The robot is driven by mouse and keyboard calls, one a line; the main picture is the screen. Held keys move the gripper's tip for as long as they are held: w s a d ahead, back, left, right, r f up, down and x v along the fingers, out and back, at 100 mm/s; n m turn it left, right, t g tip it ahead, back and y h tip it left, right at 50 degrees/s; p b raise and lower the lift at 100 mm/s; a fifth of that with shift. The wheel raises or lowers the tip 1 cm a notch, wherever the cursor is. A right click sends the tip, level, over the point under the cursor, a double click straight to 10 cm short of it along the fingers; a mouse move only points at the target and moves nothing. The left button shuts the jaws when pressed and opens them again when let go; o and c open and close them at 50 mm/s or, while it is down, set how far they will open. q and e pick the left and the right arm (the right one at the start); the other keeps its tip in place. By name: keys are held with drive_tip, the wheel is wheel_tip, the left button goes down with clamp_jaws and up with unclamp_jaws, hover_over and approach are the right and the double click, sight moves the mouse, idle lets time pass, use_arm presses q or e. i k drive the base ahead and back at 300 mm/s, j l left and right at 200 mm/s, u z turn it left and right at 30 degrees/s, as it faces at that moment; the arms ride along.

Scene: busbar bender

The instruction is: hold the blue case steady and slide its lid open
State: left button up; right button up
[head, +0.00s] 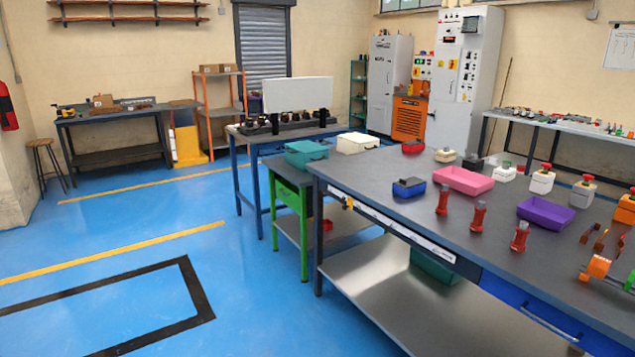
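A small blue case (408,188) with a dark top sits near the left edge of the long dark-topped workbench (370,172). I cannot tell from here how far its lid is open. Nothing touches the case. Neither of my grippers is in view.
A pink tray (463,181), a purple tray (545,215) and several red insulators (443,200) stand right of the case. The blue floor (235,285) is clear at left.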

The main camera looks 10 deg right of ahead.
sight(407, 183)
drive_tip(key=i+z, duration=0.2)
drive_tip(key=i, duration=0.35)
drive_tip(key=i+j+z, duration=0.2)
drive_tip(key=i, duration=0.35)
drive_tip(key=i+j+z, duration=0.2)
drive_tip(key=i+z, duration=0.15)
drive_tip(key=i+j+z, duration=0.35)
drive_tip(key=l, duration=0.1)
